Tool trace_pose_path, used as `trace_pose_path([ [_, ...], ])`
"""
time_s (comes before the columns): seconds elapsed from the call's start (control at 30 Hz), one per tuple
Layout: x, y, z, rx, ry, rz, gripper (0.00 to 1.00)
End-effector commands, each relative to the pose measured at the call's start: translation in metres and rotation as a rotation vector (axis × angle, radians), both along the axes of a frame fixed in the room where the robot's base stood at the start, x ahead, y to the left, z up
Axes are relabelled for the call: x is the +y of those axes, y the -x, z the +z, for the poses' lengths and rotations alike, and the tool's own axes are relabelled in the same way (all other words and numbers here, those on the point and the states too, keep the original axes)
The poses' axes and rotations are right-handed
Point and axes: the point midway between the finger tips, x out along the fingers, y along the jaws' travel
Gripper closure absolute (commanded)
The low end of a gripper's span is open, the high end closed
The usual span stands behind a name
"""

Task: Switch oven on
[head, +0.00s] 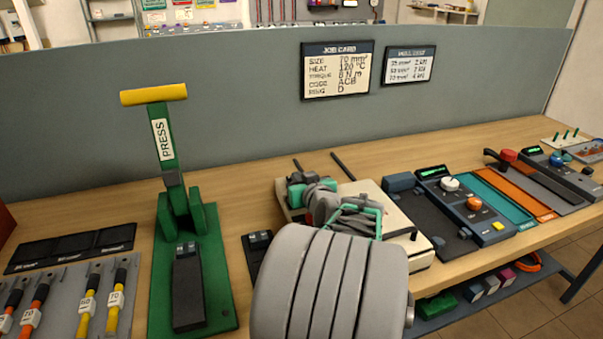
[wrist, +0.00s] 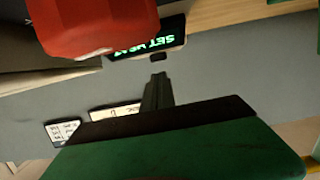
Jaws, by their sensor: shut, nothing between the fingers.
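No label that I can read names the oven. A dark blue-grey unit (head: 465,205) with a green display, a white knob (head: 450,184), an orange button (head: 474,204) and a yellow button (head: 498,226) stands right of centre on the bench. It may be the oven, but I cannot tell. In the wrist view my gripper (wrist: 157,78) is shut and empty, its dark fingers together ahead of the green body. In the head view my arm hides most of it, above a cream machine (head: 418,247). A large blurred red part (wrist: 95,25) and a green-lit display (wrist: 150,40) are above the fingers in the wrist view.
A green press (head: 190,270) with a yellow handle (head: 153,94) stands left. Screwdriver-like tools (head: 88,300) lie at far left. Orange (head: 515,190) and teal (head: 495,195) mats and a red-knobbed unit (head: 508,155) are at right. A grey partition (head: 230,90) closes the back.

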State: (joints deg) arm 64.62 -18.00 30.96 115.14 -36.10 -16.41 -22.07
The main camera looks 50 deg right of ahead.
Motion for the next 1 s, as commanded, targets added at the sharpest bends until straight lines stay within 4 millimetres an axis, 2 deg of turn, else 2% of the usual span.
trace_pose_path([
  [0.13, 0.000, 0.001, -0.011, 0.000, 0.000, -0.001, 1.00],
  [0.47, 0.000, 0.001, -0.012, -0.001, 0.000, 0.000, 1.00],
  [0.6, 0.001, 0.002, -0.024, 0.000, 0.002, -0.001, 1.00],
  [0.63, 0.001, 0.002, -0.018, 0.000, 0.001, 0.000, 1.00],
  [0.87, 0.001, 0.002, -0.016, 0.001, -0.002, 0.000, 1.00],
  [1.0, 0.003, 0.002, 0.005, -0.001, 0.004, 0.003, 1.00],
])
